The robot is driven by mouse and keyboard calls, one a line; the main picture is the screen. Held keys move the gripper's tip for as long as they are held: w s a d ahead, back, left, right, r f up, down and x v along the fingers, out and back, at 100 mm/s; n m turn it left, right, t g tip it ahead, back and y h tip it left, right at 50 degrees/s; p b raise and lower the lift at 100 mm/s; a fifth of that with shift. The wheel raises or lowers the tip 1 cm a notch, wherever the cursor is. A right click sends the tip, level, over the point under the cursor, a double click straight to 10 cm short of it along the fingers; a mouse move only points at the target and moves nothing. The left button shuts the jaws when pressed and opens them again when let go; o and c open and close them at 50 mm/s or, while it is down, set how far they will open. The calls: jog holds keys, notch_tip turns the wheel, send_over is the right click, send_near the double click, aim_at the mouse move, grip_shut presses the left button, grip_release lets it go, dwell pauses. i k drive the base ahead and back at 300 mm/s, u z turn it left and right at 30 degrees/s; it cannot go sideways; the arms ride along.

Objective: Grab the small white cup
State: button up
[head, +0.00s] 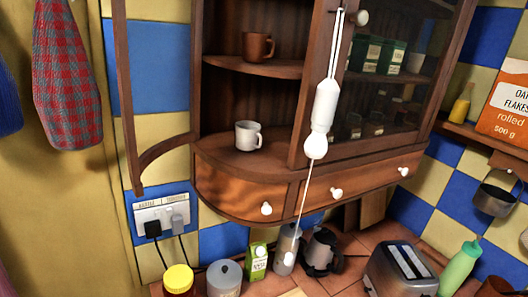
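The small white cup (248,135) stands upright on the bottom shelf of the open left compartment of a wooden wall cabinet (243,178). Its handle shows on the right side of the cup. No gripper shows in this view, so I cannot see its fingers or its distance from the cup. Nothing blocks my view of the cup.
A brown mug (257,46) stands on the shelf above. A curved wooden frame, seemingly an open door, (164,150) is left of the compartment. A white pull on a cord (325,105) hangs in front of the cabinet. A toaster (400,268) and containers stand below.

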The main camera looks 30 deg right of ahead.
aim_at(248, 132)
jog(key=u, duration=1.2)
jog(key=k, duration=1.5)
jog(key=z, duration=0.75)
jog(key=i, duration=1.65)
jog(key=u, duration=0.05)
